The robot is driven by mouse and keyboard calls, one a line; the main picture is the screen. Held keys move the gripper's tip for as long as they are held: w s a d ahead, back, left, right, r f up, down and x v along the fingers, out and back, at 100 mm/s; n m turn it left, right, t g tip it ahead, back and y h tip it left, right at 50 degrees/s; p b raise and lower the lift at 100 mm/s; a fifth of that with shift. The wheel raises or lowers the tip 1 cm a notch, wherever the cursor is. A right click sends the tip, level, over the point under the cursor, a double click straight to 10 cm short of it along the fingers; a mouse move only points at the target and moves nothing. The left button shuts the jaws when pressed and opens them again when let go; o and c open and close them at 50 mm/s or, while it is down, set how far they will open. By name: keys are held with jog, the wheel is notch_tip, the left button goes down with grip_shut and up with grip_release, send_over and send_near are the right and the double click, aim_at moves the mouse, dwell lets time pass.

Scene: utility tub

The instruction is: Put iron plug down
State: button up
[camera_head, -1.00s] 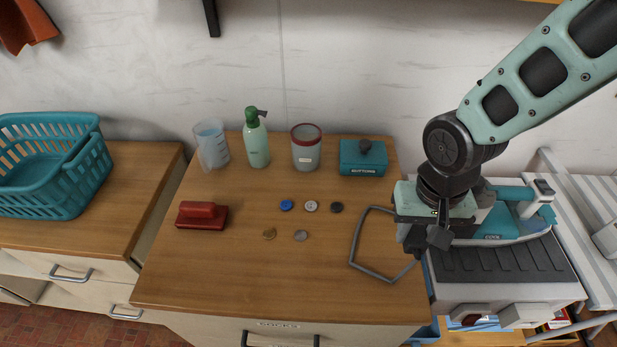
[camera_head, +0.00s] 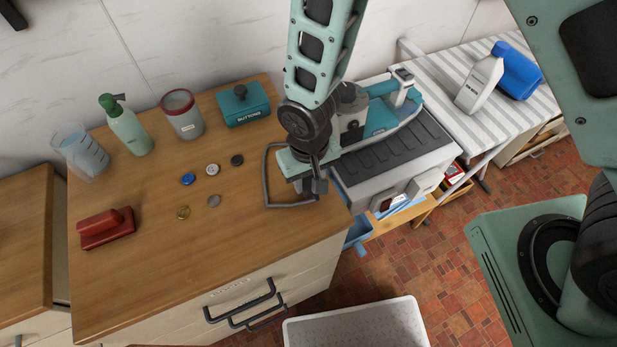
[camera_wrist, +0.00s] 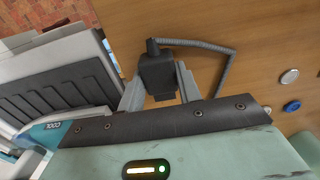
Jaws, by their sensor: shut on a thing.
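The iron plug (camera_wrist: 158,72) is a dark block with a grey coiled cord (camera_wrist: 215,48). My gripper (camera_wrist: 160,85) is shut on it, one finger on each side, in the wrist view. In the head view my gripper (camera_head: 308,185) is low over the right edge of the wooden counter (camera_head: 262,240). The grey cord (camera_head: 268,165) loops on the counter left of my gripper. The teal iron (camera_head: 385,120) lies on a dark ribbed rest to the right. I cannot tell whether the plug touches the counter.
Several loose buttons (camera_head: 212,170) lie left of the cord. A red brush (camera_head: 105,228) lies left. The counter's front middle is clear.

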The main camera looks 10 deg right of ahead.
jog(key=shift+f, duration=0.65)
jog(key=shift+f, duration=0.15)
jog(key=o, duration=1)
